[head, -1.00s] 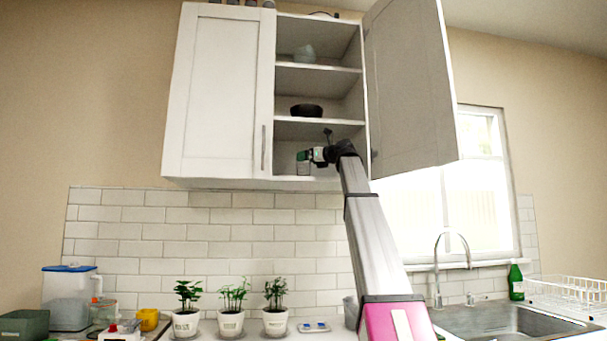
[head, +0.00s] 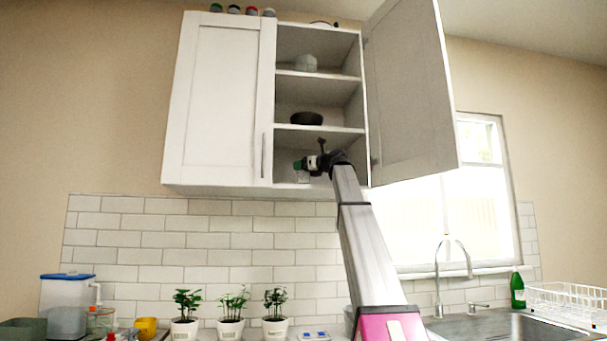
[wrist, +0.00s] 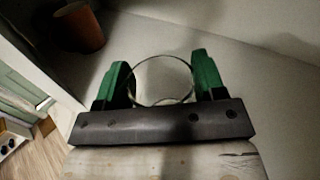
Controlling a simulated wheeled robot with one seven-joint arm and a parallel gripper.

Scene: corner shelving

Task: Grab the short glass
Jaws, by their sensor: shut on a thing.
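The short glass (wrist: 163,82) is clear and round-rimmed, seen from above in the wrist view. It stands between the green fingers of my gripper (wrist: 161,76), one finger on each side, and the gripper is shut on it. In the head view, the glass (head: 302,177) is small and faint on the lowest shelf of the open cabinet, near its front. My gripper (head: 299,165) reaches in from the right there, and its fingers partly hide the glass.
A reddish-brown cup (wrist: 79,27) stands deeper on the same shelf. A dark bowl (head: 306,119) is on the shelf above. The open cabinet door (head: 412,95) hangs right of my arm. Potted plants (head: 231,328) line the counter below.

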